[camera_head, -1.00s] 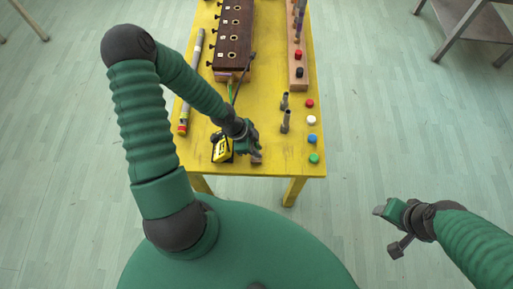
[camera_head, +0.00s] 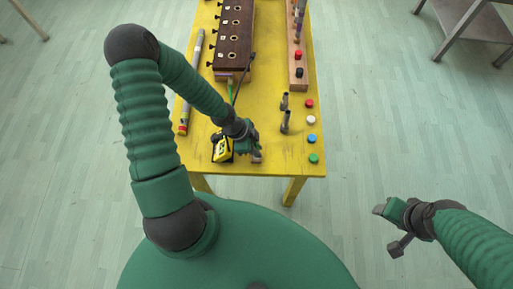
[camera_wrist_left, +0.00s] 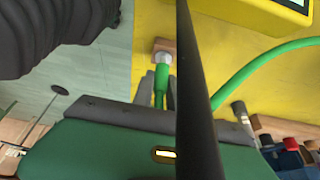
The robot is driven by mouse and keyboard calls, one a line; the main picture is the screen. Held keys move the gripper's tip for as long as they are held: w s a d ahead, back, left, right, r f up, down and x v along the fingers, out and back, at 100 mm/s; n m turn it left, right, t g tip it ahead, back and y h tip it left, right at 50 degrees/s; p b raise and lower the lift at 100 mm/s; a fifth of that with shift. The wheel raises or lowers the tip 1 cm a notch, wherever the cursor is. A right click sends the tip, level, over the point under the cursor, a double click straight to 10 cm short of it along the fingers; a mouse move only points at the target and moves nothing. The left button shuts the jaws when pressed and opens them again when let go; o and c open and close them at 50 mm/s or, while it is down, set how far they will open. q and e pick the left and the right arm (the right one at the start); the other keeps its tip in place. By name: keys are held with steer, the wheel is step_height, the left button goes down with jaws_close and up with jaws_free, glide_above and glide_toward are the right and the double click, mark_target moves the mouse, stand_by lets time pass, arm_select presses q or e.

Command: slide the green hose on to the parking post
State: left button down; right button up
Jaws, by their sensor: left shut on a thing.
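My left gripper (camera_head: 252,146) is low over the near edge of the yellow table. It is shut on the green hose (camera_wrist_left: 160,84), just behind its end. In the left wrist view the hose end points at a pale post (camera_wrist_left: 162,57) on a small wooden block (camera_wrist_left: 163,44). They line up and look touching or nearly so; I cannot tell whether the hose is around the post. The block also shows in the head view (camera_head: 257,159), partly hidden by the gripper. My right gripper (camera_head: 387,230) is open and empty, out over the floor.
A yellow device (camera_head: 221,151) sits just left of my left gripper. Two grey pegs (camera_head: 285,122) and a row of coloured caps (camera_head: 312,138) stand to the right. A dark brown box (camera_head: 234,35) and a long tube (camera_head: 191,85) lie farther back.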

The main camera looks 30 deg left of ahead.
steer(key=shift+r, duration=0.2)
steer(key=shift+r, duration=0.1)
stand_by(0.4)
steer(key=shift+r+p, duration=0.15)
steer(key=shift+p, duration=0.2)
stand_by(1.0)
steer(key=shift+r+p, duration=0.5)
steer(key=shift+r+p, duration=0.5)
stand_by(1.8)
steer(key=shift+r+p, duration=0.3)
